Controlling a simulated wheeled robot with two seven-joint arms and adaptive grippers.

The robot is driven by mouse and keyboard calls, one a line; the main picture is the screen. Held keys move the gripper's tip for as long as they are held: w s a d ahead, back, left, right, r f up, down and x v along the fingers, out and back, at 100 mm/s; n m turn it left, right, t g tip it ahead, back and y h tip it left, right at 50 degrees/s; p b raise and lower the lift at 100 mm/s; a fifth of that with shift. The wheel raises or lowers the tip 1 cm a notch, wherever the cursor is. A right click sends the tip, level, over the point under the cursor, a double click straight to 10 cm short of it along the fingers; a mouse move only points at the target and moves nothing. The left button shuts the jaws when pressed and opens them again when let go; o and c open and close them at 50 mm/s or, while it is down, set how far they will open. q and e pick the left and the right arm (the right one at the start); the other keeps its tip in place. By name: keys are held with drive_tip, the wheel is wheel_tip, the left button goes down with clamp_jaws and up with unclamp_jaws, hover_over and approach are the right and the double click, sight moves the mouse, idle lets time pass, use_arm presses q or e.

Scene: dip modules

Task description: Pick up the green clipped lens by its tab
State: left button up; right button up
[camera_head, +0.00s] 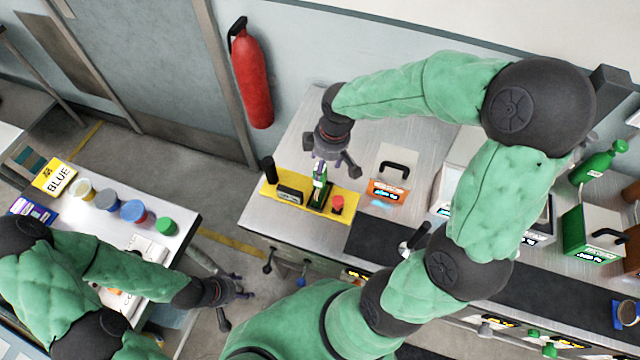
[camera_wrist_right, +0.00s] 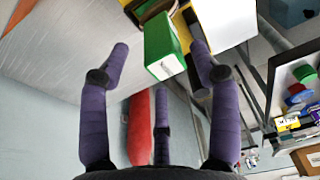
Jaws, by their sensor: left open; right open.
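A green piece (camera_head: 319,196), which looks like the clipped lens, stands in a dark holder on the yellow strip (camera_head: 347,208) at the table's left end. A pale upper part shows just under my right gripper (camera_head: 325,163). In the right wrist view a green block with a white label (camera_wrist_right: 165,46) lies beyond the open purple fingers of my right gripper (camera_wrist_right: 158,62); I see no contact. The tab cannot be made out clearly. My left gripper (camera_head: 232,292) is open and empty, low beside the left table.
A red button (camera_head: 337,203) and a black box (camera_head: 290,194) flank the green piece. An orange-fronted box (camera_head: 387,191) with a black handle stands to the right. The left table (camera_head: 180,240) carries several coloured pots. A red extinguisher (camera_head: 253,80) hangs on the wall.

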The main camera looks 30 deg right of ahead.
sight(320, 183)
drive_tip(key=shift+f, duration=0.65)
drive_tip(key=f, duration=0.1)
drive_tip(key=f+b, duration=0.1)
drive_tip(key=f, duration=0.3)
drive_tip(key=shift+w+a, duration=0.25)
drive_tip(key=shift+a, duration=0.15)
clamp_jaws()
